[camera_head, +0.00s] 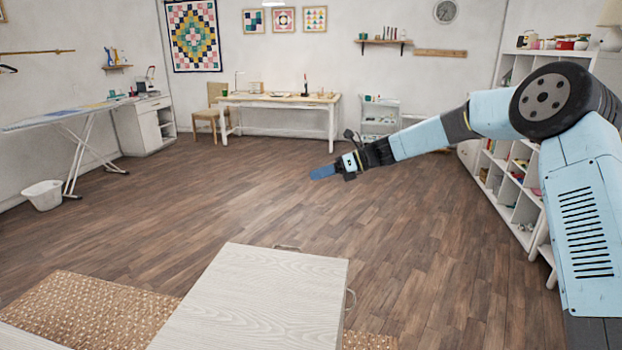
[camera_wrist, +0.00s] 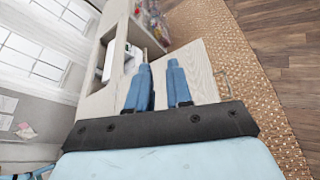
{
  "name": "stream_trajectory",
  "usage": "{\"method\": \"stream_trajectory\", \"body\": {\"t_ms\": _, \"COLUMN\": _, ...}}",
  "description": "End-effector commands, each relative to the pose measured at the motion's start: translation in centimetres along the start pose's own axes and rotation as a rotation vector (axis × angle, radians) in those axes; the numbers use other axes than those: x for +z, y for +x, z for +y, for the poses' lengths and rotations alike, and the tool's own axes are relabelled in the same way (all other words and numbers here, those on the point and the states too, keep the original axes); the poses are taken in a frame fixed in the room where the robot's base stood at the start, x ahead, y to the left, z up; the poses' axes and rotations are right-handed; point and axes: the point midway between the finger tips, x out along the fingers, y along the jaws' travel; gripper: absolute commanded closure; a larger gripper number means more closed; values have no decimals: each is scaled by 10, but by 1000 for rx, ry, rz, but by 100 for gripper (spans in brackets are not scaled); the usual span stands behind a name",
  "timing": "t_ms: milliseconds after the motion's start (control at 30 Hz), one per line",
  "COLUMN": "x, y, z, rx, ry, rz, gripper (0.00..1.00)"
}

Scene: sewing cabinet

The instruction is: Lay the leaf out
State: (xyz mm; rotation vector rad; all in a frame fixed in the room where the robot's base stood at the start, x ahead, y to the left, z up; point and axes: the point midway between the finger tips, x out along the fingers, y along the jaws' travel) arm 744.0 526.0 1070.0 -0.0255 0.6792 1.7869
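A pale wood-grained panel (camera_head: 262,295), which looks like the leaf of the sewing cabinet, fills the lower middle of the head view. In the wrist view a pale panel (camera_wrist: 198,72) with a handle lies beyond my fingers, beside a cabinet opening with a white machine-like object (camera_wrist: 132,57). My gripper (camera_head: 323,172) is in the air beyond the panel in the head view. In the wrist view its blue fingers (camera_wrist: 159,66) stand apart with nothing between them.
A woven rug (camera_head: 90,312) lies under the cabinet. The wooden floor (camera_head: 200,220) beyond is clear. An ironing board (camera_head: 65,117) and white basket (camera_head: 43,195) stand left, a white table (camera_head: 280,101) at the back, and a cubby shelf (camera_head: 512,190) right, behind my arm.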

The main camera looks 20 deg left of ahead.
Motion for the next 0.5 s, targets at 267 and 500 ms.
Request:
{"method": "stream_trajectory", "body": {"t_ms": 267, "x": 0, "y": -4, "z": -1, "rx": -1, "ry": 1, "rz": -1, "gripper": 80}}
{"method": "stream_trajectory", "body": {"t_ms": 500, "x": 0, "y": 3, "z": -1, "rx": -1, "ry": 1, "rz": 0, "gripper": 80}}
